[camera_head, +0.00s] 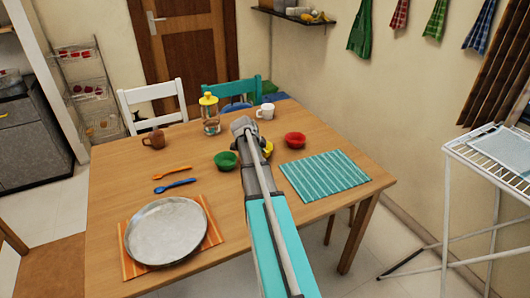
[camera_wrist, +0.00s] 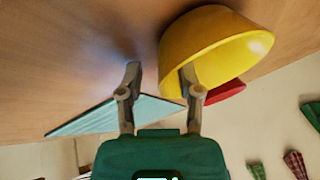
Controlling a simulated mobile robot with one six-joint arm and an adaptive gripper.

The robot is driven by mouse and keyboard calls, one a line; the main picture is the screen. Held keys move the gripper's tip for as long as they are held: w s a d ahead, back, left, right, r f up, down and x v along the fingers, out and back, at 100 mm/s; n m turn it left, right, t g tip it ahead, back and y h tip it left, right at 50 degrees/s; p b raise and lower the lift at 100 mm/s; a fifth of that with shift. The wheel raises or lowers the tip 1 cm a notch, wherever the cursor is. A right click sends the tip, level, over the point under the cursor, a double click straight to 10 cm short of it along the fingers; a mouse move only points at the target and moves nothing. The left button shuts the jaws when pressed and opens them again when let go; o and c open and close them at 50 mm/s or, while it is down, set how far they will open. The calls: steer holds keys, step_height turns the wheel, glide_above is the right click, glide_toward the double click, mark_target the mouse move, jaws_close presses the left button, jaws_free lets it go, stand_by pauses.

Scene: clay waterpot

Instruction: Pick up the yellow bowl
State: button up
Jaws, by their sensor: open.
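The yellow bowl (camera_wrist: 214,48) fills the upper right of the wrist view, close to my gripper. My gripper (camera_wrist: 160,76) is open, with nothing between its fingers. Its right finger overlaps the bowl's near edge in that view; I cannot tell whether they touch. The left finger is in front of bare table. In the head view only a sliver of the yellow bowl (camera_head: 268,149) shows to the right of my arm. My arm hides the rest of the bowl, and the fingers cannot be made out there.
A green bowl (camera_head: 226,161) stands left of my arm, a red bowl (camera_head: 295,140) right of it. The teal striped mat (camera_head: 325,175) lies to the right. A yellow-topped jar (camera_head: 210,118) and white mug (camera_head: 265,111) stand farther back. A metal plate (camera_head: 166,230) lies front left.

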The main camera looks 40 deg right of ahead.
jaws_close()
stand_by(0.5)
steer(key=shift+r, duration=0.15)
step_height(320, 180, up, 3)
steer(key=p, duration=0.3)
steer(key=s+a+r+p, duration=0.2)
steer(key=a+r+p, duration=0.3)
steer(key=a, duration=0.1)
steer(key=s+a+r+p, duration=0.2)
steer(key=a+r+p, duration=0.2)
steer(key=a, duration=0.3)
steer(key=shift+s+r+p, duration=0.25)
steer(key=shift+r+p, duration=0.1)
steer(key=shift+p, duration=0.2)
steer(key=shift+a, duration=0.15)
